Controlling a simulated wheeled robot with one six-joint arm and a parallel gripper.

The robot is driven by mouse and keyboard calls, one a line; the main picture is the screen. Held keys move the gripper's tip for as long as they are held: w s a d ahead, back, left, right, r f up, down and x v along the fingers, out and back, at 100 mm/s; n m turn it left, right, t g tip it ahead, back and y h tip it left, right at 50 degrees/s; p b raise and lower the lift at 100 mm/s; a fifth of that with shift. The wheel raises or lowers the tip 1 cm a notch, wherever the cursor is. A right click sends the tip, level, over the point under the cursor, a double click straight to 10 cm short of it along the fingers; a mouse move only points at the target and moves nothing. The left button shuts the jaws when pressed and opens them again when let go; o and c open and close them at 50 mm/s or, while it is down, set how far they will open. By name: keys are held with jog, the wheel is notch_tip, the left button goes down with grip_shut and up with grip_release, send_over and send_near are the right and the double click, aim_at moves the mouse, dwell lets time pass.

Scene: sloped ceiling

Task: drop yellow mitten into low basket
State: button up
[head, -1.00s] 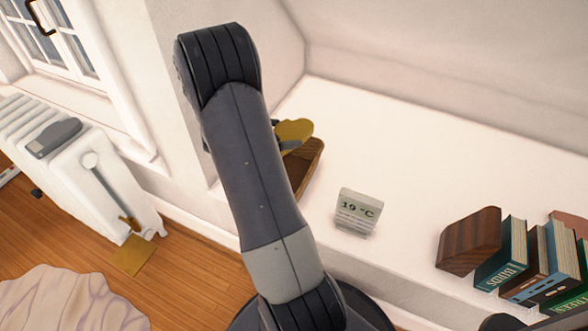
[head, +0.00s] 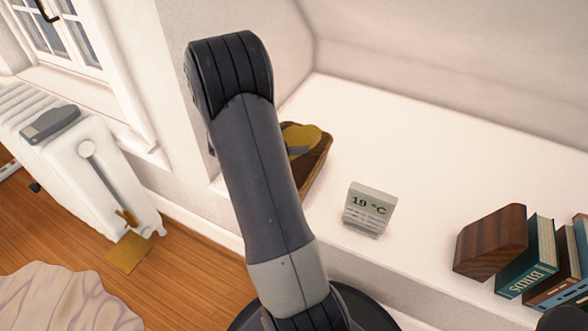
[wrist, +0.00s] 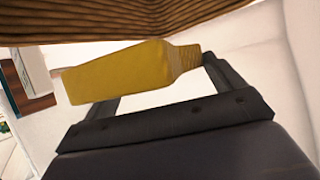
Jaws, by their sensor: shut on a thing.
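The yellow mitten (head: 303,136) shows just right of my arm in the head view, over the low brown basket (head: 319,168) on the white ledge. My gripper (wrist: 160,78) is shut on the mitten, which lies across between the two dark fingers in the wrist view (wrist: 112,76). The basket's ribbed brown side (wrist: 150,20) fills the top of the wrist view, close beyond the mitten. My arm hides the basket's left part and most of the gripper in the head view. I cannot tell whether the mitten touches the basket.
A wooden block (head: 492,241) and several books (head: 530,265) stand farther right. A white radiator (head: 75,160) is at left. The ledge behind the display is clear.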

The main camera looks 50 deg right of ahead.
jog(key=o, duration=0.7)
jog(key=p+v, duration=0.3)
jog(key=v, duration=0.8)
jog(key=shift+p, duration=0.3)
jog(key=shift+d+f, duration=0.1)
jog(key=shift+d, duration=0.05)
jog(key=b+x, duration=0.4)
jog(key=x, duration=0.7)
jog(key=shift+f, duration=0.2)
jog(key=shift+r+p, duration=0.95)
jog(key=shift+p, duration=0.1)
jog(key=shift+r+p, duration=0.9)
jog(key=shift+p, duration=0.3)
jog(key=shift+f, duration=0.15)
